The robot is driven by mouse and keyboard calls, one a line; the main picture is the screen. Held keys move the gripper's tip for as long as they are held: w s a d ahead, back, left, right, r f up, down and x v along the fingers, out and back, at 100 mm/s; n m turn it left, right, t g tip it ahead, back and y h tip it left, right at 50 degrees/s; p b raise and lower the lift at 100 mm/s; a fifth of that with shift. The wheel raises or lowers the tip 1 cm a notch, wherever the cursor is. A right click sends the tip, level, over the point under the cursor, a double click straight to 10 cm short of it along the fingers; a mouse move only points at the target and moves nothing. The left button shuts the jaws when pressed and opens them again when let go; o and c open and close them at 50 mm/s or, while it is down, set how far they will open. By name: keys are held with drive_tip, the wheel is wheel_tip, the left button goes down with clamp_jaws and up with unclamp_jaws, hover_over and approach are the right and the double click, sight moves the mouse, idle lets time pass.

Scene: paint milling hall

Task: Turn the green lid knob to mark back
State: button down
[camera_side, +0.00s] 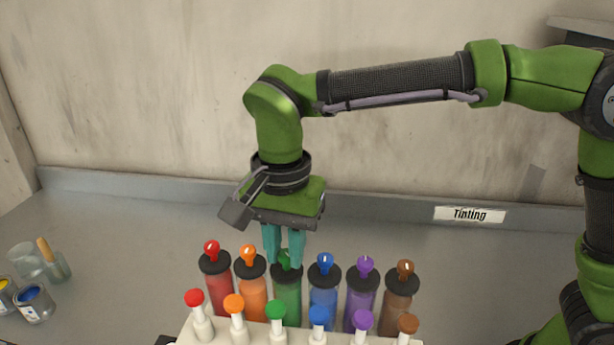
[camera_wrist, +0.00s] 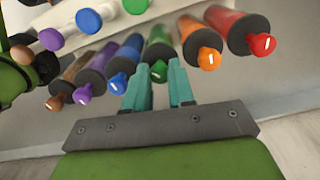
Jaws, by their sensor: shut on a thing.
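The green lid knob (camera_side: 286,258) sits on the black lid of the green canister (camera_side: 288,298), in the row of coloured canisters in the side view. My gripper (camera_side: 283,257) points straight down over this canister, and its teal fingers are shut on the green knob, hiding much of it. I cannot make out any marks on the lid around the knob.
Red (camera_side: 212,250), orange (camera_side: 249,255), blue (camera_side: 325,264), purple (camera_side: 364,267) and brown (camera_side: 404,270) knobs stand close on both sides. In front is a white rack (camera_side: 265,335) with coloured plungers. Paint tins (camera_side: 35,304) and a glass jar (camera_side: 24,260) stand at left.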

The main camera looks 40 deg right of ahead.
drive_tip(key=n, duration=2.2)
drive_tip(key=shift+d+r, duration=0.1)
drive_tip(key=n, duration=0.6)
drive_tip(key=shift+n, duration=0.3)
drive_tip(key=c, duration=1)
unclamp_jaws()
drive_tip(key=shift+o, duration=0.2)
